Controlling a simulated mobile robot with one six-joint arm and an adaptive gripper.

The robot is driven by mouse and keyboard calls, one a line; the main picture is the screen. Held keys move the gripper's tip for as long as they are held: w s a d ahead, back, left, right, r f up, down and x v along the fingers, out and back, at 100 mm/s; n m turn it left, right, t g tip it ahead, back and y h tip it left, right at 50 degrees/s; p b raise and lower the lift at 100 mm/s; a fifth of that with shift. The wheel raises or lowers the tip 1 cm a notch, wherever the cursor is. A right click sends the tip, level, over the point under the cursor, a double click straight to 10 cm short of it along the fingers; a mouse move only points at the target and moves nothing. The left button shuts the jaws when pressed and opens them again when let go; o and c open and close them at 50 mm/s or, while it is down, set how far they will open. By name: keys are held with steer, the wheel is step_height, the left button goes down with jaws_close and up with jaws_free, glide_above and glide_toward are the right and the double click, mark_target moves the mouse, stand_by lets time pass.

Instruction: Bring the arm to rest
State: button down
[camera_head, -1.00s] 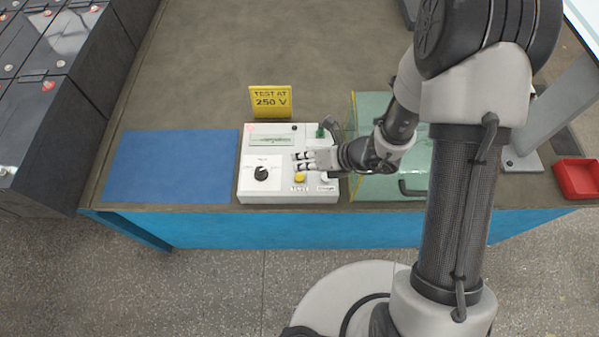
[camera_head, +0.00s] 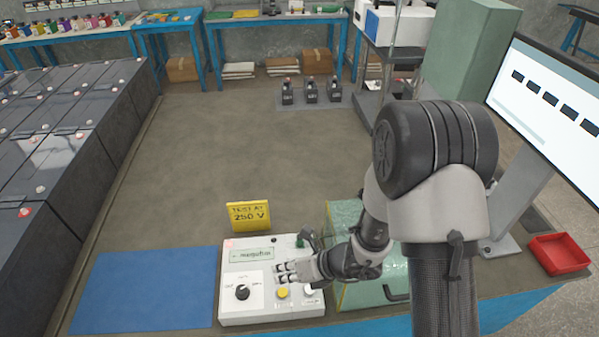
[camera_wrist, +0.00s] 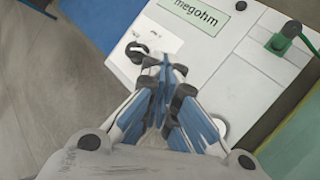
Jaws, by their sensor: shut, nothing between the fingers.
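My gripper (camera_head: 285,272) is shut and empty. In the head view it hangs over the right part of a white tester box (camera_head: 232,312), and my arm reaches in from the right. The box has a black knob (camera_head: 243,292), a yellow button (camera_head: 282,292) and a display reading "megohm" (camera_head: 252,255). In the wrist view the shut fingers (camera_wrist: 167,75) point at the box's face, with the megohm label (camera_wrist: 195,14) beyond them and the knob (camera_wrist: 137,50) to their left. Whether the fingertips touch the box cannot be told.
A yellow "TEST AT 250 V" sign (camera_head: 249,216) stands behind the box. A red tray (camera_head: 558,255) and a monitor (camera_head: 550,95) are farther right. Black batteries (camera_head: 60,165) line the left side.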

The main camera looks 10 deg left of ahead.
steer(key=s+d+r+n+g+h, duration=0.1)
steer(key=s+d+r+n, duration=0.15)
steer(key=r+n, duration=0.65)
steer(key=s+d+r+n, duration=0.2)
steer(key=s+r+n, duration=0.2)
steer(key=r+n, duration=0.5)
steer(key=s+d+r+n+t+h, duration=0.2)
steer(key=s+d+r+n+h, duration=0.2)
steer(key=d, duration=0.5)
steer(key=s+d+r+n+t+h, duration=0.1)
steer(key=s+d+r+n+h, duration=0.3)
steer(key=d, duration=0.6)
step_height(320, 180, up, 2)
steer(key=s+n, duration=0.1)
steer(key=n, duration=0.2)
steer(key=shift+r+t, duration=0.2)
steer(key=shift+t, duration=0.2)
stand_by(3.5)
